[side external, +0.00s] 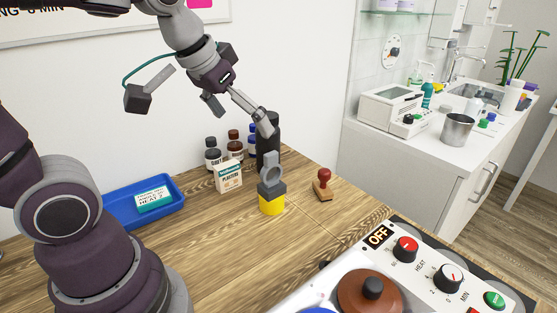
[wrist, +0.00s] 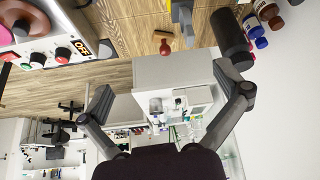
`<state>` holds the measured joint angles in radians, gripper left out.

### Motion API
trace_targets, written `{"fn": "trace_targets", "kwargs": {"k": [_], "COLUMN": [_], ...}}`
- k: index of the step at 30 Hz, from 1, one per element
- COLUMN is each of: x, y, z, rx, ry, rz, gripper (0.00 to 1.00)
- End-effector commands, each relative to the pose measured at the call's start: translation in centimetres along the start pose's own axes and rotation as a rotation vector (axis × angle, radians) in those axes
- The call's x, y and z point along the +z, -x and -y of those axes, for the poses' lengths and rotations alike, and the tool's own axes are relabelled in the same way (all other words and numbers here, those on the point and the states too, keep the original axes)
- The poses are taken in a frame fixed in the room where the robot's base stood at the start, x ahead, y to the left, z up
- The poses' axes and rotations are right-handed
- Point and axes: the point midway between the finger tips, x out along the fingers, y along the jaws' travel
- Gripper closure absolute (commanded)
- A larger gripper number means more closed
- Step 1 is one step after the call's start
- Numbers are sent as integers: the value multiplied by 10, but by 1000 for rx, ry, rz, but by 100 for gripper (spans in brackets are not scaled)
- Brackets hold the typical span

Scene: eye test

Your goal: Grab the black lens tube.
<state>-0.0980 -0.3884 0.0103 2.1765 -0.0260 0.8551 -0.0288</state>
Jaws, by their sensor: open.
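The black lens tube (side external: 268,150) is most likely the plain dark cylinder standing upright near the back edge of the wooden table, beside the bottles. In the wrist view the black tube (wrist: 231,40) is at upper right, outside the space between my fingers and close to the right finger's tip. My gripper (side external: 240,110) is above the table with its fingers wide apart, and nothing is between them in the wrist view (wrist: 168,86). One finger overlaps the tube's upper part in the side view. I cannot tell whether they touch.
A grey ring on a yellow-based block (side external: 271,204) stands in front of the tube. A red-handled stamp (side external: 323,185) is to its right. A plasters box (side external: 228,176), several bottles (side external: 213,154) and a blue tray (side external: 115,208) are left.

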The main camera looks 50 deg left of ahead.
Motion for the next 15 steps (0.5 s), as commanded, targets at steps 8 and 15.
{"fn": "trace_targets", "kwargs": {"k": [8, 15], "x": [-97, -112], "y": [-83, -128], "z": [81, 123], "rx": [-156, -220], "ry": [276, 370], "rz": [-10, -23], "gripper": [2, 2]}}
